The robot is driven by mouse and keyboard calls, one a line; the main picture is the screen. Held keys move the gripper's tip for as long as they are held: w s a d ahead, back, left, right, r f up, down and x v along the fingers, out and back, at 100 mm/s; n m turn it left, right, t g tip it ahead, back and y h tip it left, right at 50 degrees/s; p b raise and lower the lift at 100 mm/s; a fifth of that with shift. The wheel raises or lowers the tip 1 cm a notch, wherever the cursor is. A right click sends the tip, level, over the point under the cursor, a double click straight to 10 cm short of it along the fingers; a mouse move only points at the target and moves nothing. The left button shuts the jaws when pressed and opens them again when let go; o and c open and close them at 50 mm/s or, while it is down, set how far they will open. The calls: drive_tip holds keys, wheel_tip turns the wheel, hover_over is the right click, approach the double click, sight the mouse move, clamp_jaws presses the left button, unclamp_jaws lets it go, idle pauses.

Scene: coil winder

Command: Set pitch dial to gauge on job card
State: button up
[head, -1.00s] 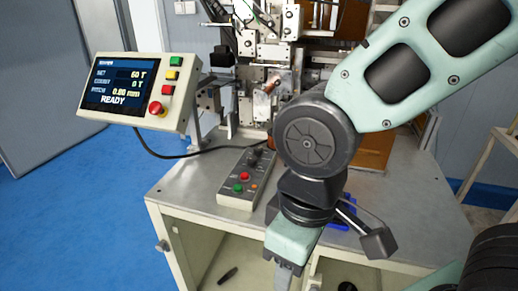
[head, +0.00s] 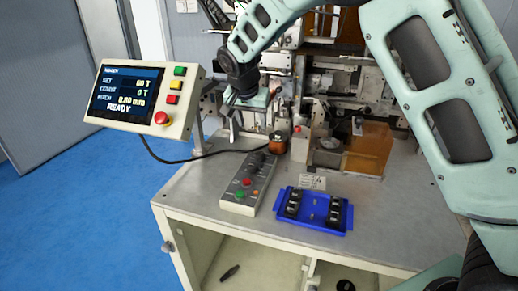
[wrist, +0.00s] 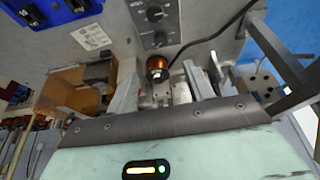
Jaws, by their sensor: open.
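The grey control box (head: 246,190) lies on the bench, with black dials (head: 260,159) at its far end and red and green buttons nearer the front. I cannot read which dial is the pitch dial. Two dials also show at the top of the wrist view (wrist: 155,13). A small white printed card (head: 313,181), perhaps the job card, lies behind the blue tray; its print is too small to read. The display (head: 125,92) shows READY and a pitch of about 0.80 mm. My gripper (head: 233,128) is open and empty, above and behind the box, left of the copper spool.
A copper-wound spool (head: 278,143) stands behind the box and shows in the wrist view (wrist: 157,64). A blue tray (head: 322,222) with black parts lies to the right. The winding machine (head: 350,85) fills the back. A black cable runs across the bench.

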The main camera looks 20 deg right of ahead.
drive_tip(key=p, duration=0.6)
approach(259, 154)
drive_tip(key=x, duration=0.8)
drive_tip(key=shift+d+f, duration=0.1)
drive_tip(key=shift+f, duration=0.2)
drive_tip(key=shift+c, duration=0.3)
drive_tip(key=c, duration=0.9)
